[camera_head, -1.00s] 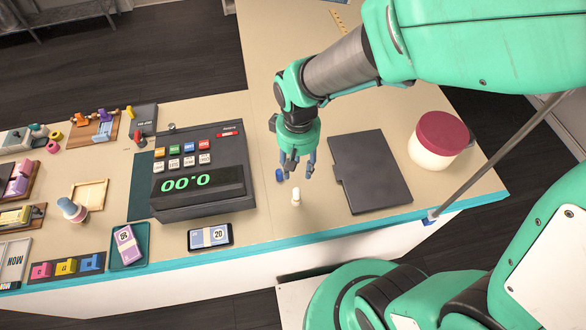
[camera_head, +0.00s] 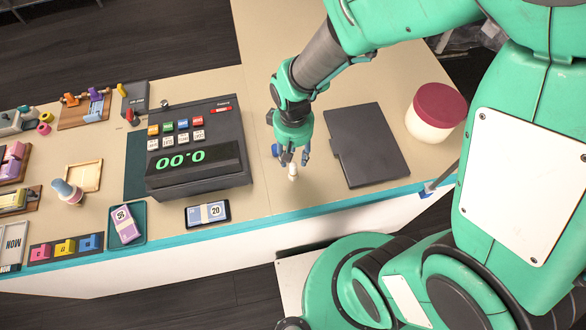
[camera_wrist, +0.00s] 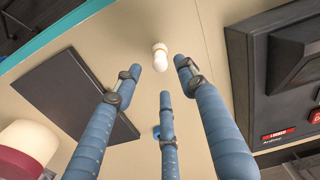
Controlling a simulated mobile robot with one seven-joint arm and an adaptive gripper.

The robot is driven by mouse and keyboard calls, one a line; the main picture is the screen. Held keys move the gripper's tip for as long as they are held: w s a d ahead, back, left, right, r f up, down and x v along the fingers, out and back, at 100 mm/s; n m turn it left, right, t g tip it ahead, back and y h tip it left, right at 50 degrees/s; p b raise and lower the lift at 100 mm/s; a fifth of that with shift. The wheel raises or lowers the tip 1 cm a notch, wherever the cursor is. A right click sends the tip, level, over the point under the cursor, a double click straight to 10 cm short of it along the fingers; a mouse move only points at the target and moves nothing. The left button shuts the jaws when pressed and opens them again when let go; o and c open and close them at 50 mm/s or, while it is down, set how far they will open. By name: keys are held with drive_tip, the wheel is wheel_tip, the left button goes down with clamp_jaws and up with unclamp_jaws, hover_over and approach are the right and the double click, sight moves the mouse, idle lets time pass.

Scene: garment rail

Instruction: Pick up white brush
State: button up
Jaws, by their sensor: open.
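The white brush (camera_head: 292,173) is a small pale piece with a rounded white end, on the beige counter near its front edge. It also shows in the wrist view (camera_wrist: 160,58), just beyond the fingertips. My gripper (camera_head: 291,159) has blue fingers and hangs pointing down right at the brush, partly overlapping it in the head view. In the wrist view my gripper (camera_wrist: 160,76) has its fingers spread, with nothing between them. I cannot tell if any fingertip touches the brush.
A black cash register (camera_head: 198,150) stands to the left, and a dark flat board (camera_head: 370,145) lies to the right. A small blue thing (camera_head: 275,150) is beside the fingers. A red-lidded white jar (camera_head: 433,115) stands farther right.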

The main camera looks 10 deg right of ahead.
sight(293, 165)
drive_tip(key=shift+f, duration=0.3)
drive_tip(key=shift+f, duration=0.1)
drive_tip(key=shift+s+f+b, duration=0.2)
drive_tip(key=shift+f+b, duration=0.15)
drive_tip(key=shift+f, duration=2.15)
clamp_jaws()
